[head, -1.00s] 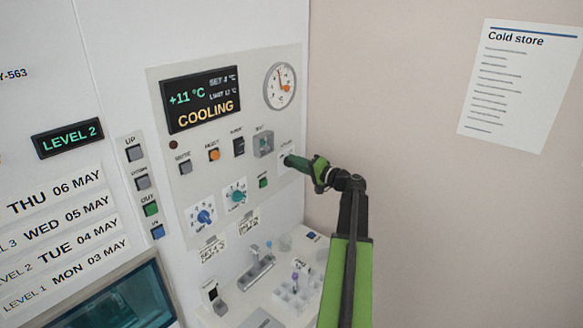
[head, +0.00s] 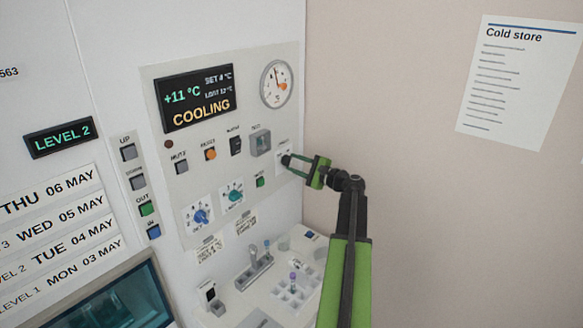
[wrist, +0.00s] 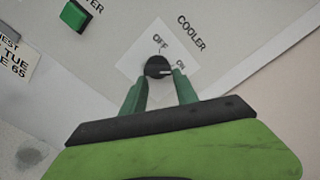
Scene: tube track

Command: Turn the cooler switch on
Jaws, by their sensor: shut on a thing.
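The cooler switch is a black round knob (wrist: 157,67) on a white plate marked OFF and ON, under the word COOLER. Its white mark points right, toward ON. In the head view the knob (head: 286,160) is a small dark spot at the right edge of the control panel (head: 190,150). My gripper (wrist: 158,82) has its two green fingers on either side of the knob's near part, shut on it. The display (head: 195,97) reads +11 °C and COOLING.
A green button (wrist: 74,15) sits up and left of the knob. Other buttons and two dials, including a blue dial (head: 201,216), fill the panel to the left. A pinkish wall (head: 400,120) stands close on the right. A white bench with a tube rack (head: 290,292) lies below.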

